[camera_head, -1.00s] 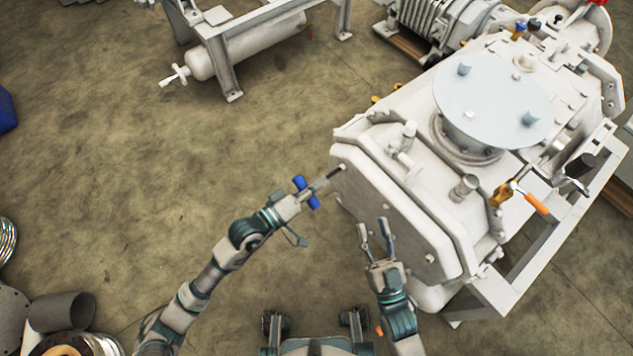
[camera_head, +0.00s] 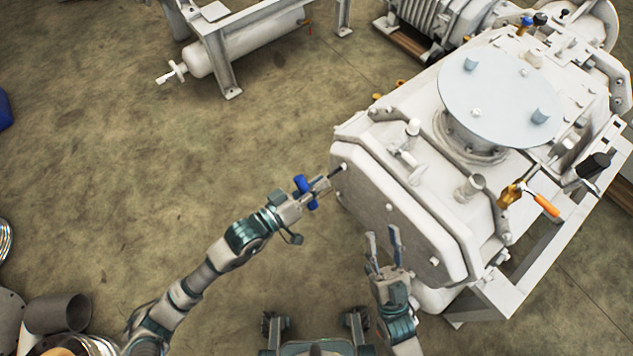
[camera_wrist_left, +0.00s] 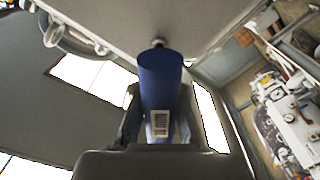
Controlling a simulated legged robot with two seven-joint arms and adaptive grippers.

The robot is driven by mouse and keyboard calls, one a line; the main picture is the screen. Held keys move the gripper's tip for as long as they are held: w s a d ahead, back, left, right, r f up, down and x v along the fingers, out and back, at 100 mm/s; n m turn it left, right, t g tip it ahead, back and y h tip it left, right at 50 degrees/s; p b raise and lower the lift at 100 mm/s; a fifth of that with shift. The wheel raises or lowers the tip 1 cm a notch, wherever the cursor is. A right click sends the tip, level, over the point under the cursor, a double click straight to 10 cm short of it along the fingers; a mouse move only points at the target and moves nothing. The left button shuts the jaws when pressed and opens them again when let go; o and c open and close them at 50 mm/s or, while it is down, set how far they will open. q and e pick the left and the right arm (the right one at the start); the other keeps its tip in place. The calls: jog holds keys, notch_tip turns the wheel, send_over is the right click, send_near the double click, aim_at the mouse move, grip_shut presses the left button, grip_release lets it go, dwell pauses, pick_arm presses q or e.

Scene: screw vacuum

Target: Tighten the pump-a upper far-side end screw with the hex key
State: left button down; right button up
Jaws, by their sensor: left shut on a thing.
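The pump (camera_head: 390,205) is a large pale housing at the right, with a flat end cover facing my arms. An end screw (camera_head: 344,167) sits at the upper left corner of that cover. My left gripper (camera_head: 312,192) is shut on the blue-handled hex key (camera_head: 301,186). The key's tip reaches up to the screw; I cannot tell whether it is seated. In the left wrist view the blue handle (camera_wrist_left: 160,85) stands between the fingers and points at a dark screw (camera_wrist_left: 158,42) on the cover. My right gripper (camera_head: 383,247) is open and empty in front of the cover's lower part.
Other cover screws (camera_head: 389,207) are on the same face. A round plate (camera_head: 500,95) tops the pump, and an orange-handled tool (camera_head: 545,205) lies on its right side. A frame with a white cylinder (camera_head: 240,45) stands at the back.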

pick_arm(q)
jog(key=shift+n, duration=0.6)
jog(key=shift+f, duration=0.1)
jog(key=shift+a, duration=0.15)
jog(key=shift+v, duration=2.35)
